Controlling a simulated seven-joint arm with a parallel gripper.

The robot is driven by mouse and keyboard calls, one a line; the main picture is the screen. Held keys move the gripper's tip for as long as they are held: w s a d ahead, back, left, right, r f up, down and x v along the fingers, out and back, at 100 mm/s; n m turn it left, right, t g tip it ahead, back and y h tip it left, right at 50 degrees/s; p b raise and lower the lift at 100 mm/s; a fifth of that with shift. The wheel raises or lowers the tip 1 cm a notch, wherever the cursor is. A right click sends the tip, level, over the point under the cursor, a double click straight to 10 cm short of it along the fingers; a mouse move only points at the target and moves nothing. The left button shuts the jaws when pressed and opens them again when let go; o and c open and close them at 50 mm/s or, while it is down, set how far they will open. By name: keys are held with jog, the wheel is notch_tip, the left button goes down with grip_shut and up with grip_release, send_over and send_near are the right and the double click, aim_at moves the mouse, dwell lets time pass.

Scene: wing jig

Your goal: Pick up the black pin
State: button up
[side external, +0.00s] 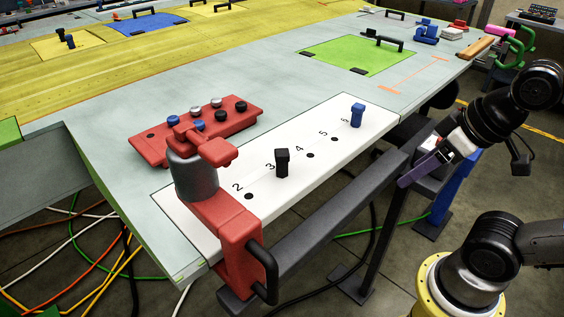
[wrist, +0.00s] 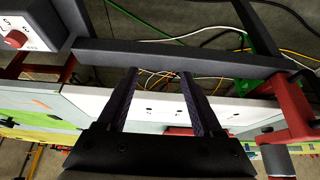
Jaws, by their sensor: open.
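The black pin (side external: 283,163) stands upright in the white numbered strip (side external: 215,215), by the number 3. A blue pin (side external: 357,115) stands upright in the same strip, by the number 6. My gripper (side external: 408,178) is off the table's front edge, to the right of the black pin and well apart from it. In the wrist view its two dark fingers (wrist: 159,75) are spread with nothing between them. The white strip shows beyond the fingers there, with small dark spots; I cannot make out the black pin in that view.
A red clamp (side external: 238,235) grips the strip's near-left end. A red block (side external: 160,149) behind the strip holds several blue, white and black pins. A dark rail (side external: 330,215) runs along the table's front. The strip has empty holes by 2, 4 and 5. A green plate (side external: 350,55) lies farther back.

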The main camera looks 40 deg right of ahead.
notch_tip(320, 180, up, 12)
jog(key=n+g+y, duration=0.3)
jog(key=n+y, duration=0.1)
jog(key=n, duration=0.6)
send_over(286, 152)
jog(key=s+d, duration=0.3)
jog(key=d, duration=0.1)
jog(key=shift+h, duration=0.3)
jog(key=x, duration=0.7)
jog(key=shift+a+f, duration=0.15)
jog(key=shift+a, duration=0.15)
jog(key=shift+w+x, duration=0.15)
jog(key=shift+x, duration=1.45)
jog(key=shift+w+x, duration=0.1)
jog(key=shift+x, duration=1.55)
jog(key=shift+c, duration=0.3)
